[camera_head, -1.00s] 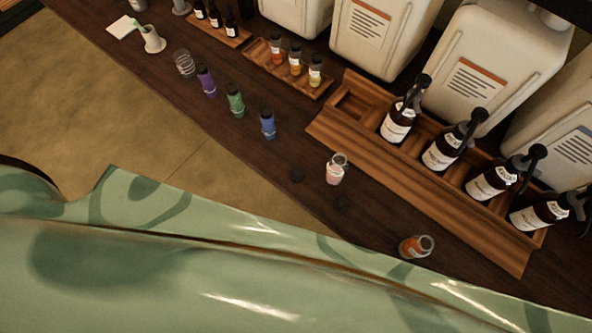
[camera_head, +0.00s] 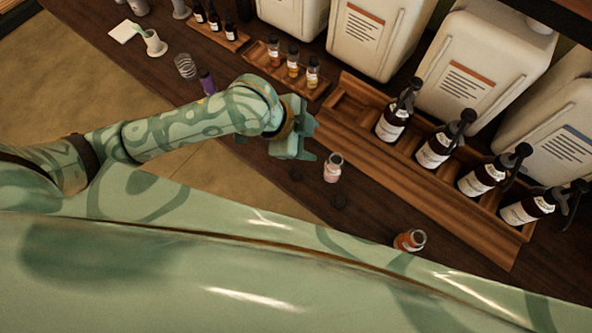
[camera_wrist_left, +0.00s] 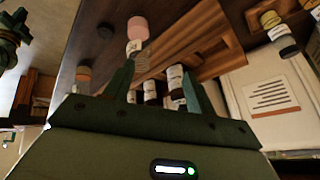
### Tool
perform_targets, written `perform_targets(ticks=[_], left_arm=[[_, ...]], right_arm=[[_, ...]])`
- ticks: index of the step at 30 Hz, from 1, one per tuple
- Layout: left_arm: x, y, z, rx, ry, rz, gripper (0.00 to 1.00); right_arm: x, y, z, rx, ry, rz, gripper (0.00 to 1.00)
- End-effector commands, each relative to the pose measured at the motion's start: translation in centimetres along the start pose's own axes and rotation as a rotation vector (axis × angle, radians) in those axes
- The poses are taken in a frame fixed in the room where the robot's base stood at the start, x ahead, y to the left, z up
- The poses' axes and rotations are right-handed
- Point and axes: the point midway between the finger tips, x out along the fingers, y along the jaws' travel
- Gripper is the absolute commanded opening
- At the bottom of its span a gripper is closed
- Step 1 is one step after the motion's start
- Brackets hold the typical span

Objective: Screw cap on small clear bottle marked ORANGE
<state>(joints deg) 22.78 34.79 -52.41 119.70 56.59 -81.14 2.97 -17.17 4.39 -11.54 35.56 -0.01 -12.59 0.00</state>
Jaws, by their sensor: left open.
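A small clear bottle with orange contents (camera_head: 410,240) stands open at the counter's near edge, lower right; its label is too small to read. A similar open bottle with pink contents (camera_head: 333,168) stands nearer the middle and also shows in the left wrist view (camera_wrist_left: 138,29). Two dark caps lie on the counter, one left of the pink bottle (camera_head: 297,174) and one below it (camera_head: 339,201). My left gripper (camera_head: 280,153) is open and empty, left of the pink bottle; its fingers show in the wrist view (camera_wrist_left: 157,76).
A wooden rack (camera_head: 400,174) holds several dark pump bottles, with large pale canisters (camera_head: 485,65) behind it. A small tray (camera_head: 266,68) holds three little bottles. Counter between the two open bottles is mostly clear.

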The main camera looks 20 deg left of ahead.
Motion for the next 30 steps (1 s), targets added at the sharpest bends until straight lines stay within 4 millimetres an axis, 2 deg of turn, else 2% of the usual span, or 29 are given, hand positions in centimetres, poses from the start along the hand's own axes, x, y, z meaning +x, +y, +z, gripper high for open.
perform_targets(ticks=[3, 6, 9, 13, 23, 26, 30], left_arm=[[-2.3, -0.1, 2.0, 0.090, -0.092, 0.131, 0.56], [-4.0, 0.1, 4.0, 0.099, -0.163, 0.220, 0.56], [-5.2, 0.2, 5.4, 0.091, -0.206, 0.270, 0.56], [-5.7, 0.3, 5.9, 0.084, -0.224, 0.295, 0.56], [-5.2, 0.5, 6.0, 0.083, -0.222, 0.296, 0.56], [-3.7, 1.0, 6.4, 0.081, -0.223, 0.299, 0.56], [-0.7, 1.9, 7.2, 0.081, -0.222, 0.300, 0.56]], right_arm=[[-0.2, 0.2, 0.0, -0.001, 0.001, 0.003, 0.00], [-0.3, 0.3, 0.0, -0.001, 0.000, 0.004, 0.00], [-0.3, 0.4, 0.0, -0.001, 0.000, 0.005, 0.00], [-0.3, 0.4, 0.0, -0.001, 0.000, 0.006, 0.00], [-0.1, 0.4, 0.1, 0.000, -0.002, 0.005, 0.00], [0.6, 0.3, 0.3, 0.000, -0.006, 0.004, 0.00], [2.0, 0.2, 0.7, 0.000, -0.014, 0.001, 0.00]])
